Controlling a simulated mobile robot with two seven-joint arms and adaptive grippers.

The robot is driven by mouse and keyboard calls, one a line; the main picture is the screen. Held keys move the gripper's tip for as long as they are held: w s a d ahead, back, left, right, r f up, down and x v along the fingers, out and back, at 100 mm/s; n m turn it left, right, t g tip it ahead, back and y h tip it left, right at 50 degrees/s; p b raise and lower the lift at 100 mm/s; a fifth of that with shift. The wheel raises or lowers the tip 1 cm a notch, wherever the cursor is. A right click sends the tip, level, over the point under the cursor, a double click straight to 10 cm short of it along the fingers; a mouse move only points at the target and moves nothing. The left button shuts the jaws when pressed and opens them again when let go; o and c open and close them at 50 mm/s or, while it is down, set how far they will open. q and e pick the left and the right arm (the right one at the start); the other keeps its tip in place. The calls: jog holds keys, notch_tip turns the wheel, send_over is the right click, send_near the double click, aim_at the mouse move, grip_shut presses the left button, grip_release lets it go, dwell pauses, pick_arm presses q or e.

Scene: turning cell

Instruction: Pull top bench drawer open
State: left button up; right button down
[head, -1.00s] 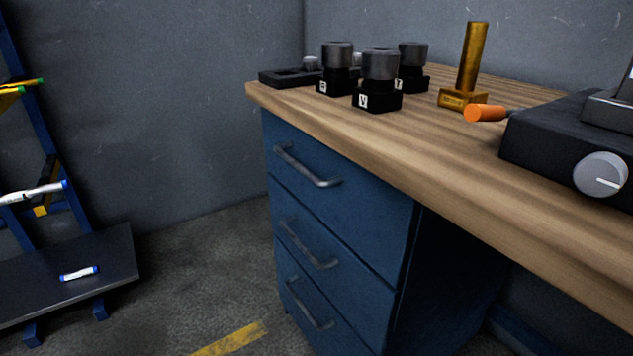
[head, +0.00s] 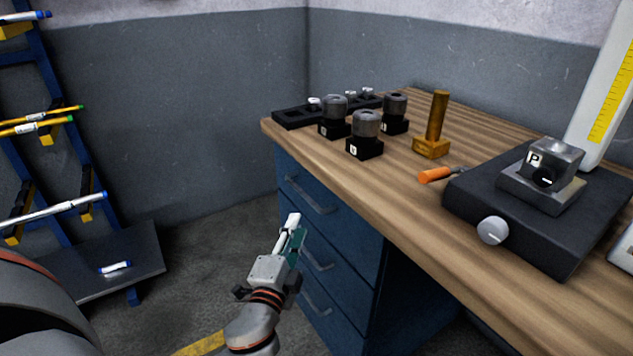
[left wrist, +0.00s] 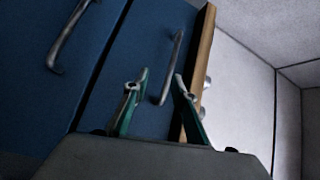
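The workbench (head: 470,235) has a blue drawer unit under its wooden top. The top drawer (head: 350,236) is closed, its face flush with the ones below. Its grey bar handle (head: 311,196) also shows in the left wrist view (left wrist: 172,68). My left gripper (head: 292,222) is in front of the drawers, just below and left of the top handle in the head view. In the left wrist view, its green-sided fingers (left wrist: 162,75) are apart and empty. The top handle appears between and beyond the fingertips, without visible contact. My right gripper is not in view.
Below are the middle drawer handle (head: 318,258) and the bottom one (head: 314,302). The bench top carries several black-based knobs (head: 366,125), a brass post (head: 437,115), an orange-handled tool (head: 434,175) and a dark plate device (head: 530,215). A blue rack (head: 55,170) stands left.

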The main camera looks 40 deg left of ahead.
aim_at(303, 191)
pick_arm(q)
jog(key=shift+m+y, duration=0.4)
jog(key=shift+s+a+r+p+x, duration=0.15)
jog(key=shift+r+x, duration=0.2)
jog(key=shift+x, duration=1.4)
jog(key=shift+a+r+p+x, duration=0.1)
jog(key=shift+r+p+x, duration=0.15)
jog(key=shift+x, duration=1.5)
jog(key=shift+s+a+r+p+x, duration=0.1)
jog(key=shift+r+x, duration=0.3)
jog(key=shift+x, duration=1.35)
jog(key=shift+d, duration=0.1)
grip_shut()
